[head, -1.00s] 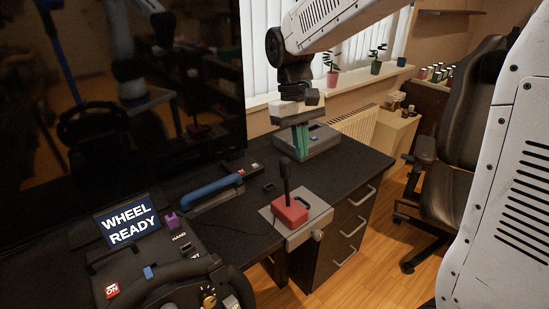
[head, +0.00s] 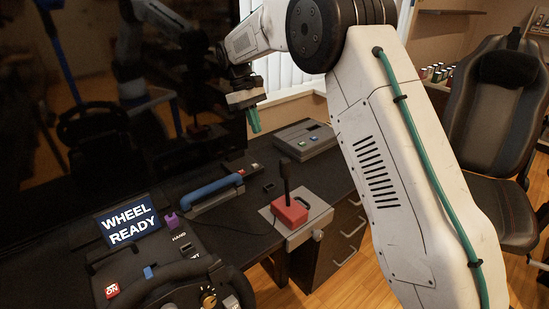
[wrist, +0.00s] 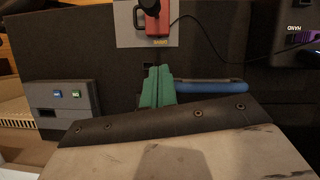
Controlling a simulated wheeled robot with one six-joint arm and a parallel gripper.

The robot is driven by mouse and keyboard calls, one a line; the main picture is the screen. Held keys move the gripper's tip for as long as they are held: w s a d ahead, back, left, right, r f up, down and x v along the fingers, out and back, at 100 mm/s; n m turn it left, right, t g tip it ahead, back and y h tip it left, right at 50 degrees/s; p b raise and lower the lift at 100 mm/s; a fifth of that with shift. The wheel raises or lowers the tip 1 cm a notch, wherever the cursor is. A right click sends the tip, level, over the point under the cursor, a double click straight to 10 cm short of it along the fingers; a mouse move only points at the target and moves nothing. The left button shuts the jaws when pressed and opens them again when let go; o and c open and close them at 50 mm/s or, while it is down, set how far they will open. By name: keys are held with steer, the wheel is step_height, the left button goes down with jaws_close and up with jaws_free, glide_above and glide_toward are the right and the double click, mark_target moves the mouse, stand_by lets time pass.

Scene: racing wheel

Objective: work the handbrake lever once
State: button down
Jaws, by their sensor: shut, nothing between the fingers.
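A long lever with a blue grip (head: 210,190), which looks like the handbrake, lies low along the desk near the monitor's foot. In the wrist view the blue grip (wrist: 212,86) is just right of my fingertips, its left end hidden by them. My gripper (head: 253,121) has green fingers and is shut and empty. It is raised above the back of the desk, beyond and above the lever, apart from it. The shut fingers also show in the wrist view (wrist: 157,84).
A red box with a black upright stick (head: 290,210) stands on a plate at the desk's right edge. A grey box with buttons (head: 305,140) is at the back. The large dark monitor (head: 110,100) rises behind the lever. The steering wheel and WHEEL READY display (head: 132,222) are front left.

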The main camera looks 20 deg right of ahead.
steer(key=s+d+f, duration=0.4)
steer(key=s+f, duration=0.2)
steer(key=f, duration=0.2)
steer(key=shift+s+f, duration=0.35)
steer(key=shift+d, duration=0.1)
stand_by(0.4)
